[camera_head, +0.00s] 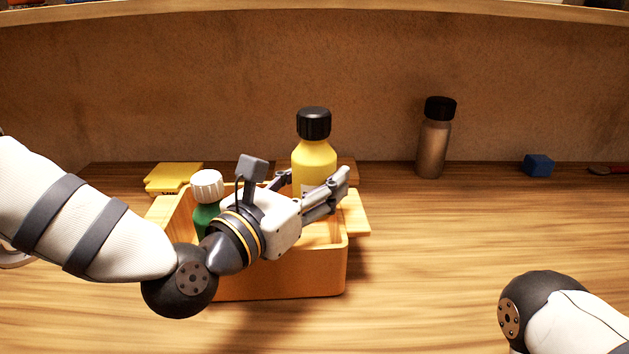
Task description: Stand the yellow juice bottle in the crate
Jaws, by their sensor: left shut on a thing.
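The yellow juice bottle (314,157) with a black cap stands upright at the back right part of the orange crate (290,283). My left gripper (318,184) is shut on the bottle's body from the front, reaching over the crate. The gripper hides the bottle's lower part, so I cannot tell whether its base touches the crate floor. A green bottle (205,216) with a white cap stands in the crate's left part, partly behind my left wrist. Only my right arm's lower end shows at the bottom right; its gripper is out of view.
A yellow object (173,178) lies behind the crate on the left. A brown bottle (433,145) with a black cap stands at the back, right of the crate. A blue block (538,165) lies farther right. The wooden table (450,240) is clear right of the crate.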

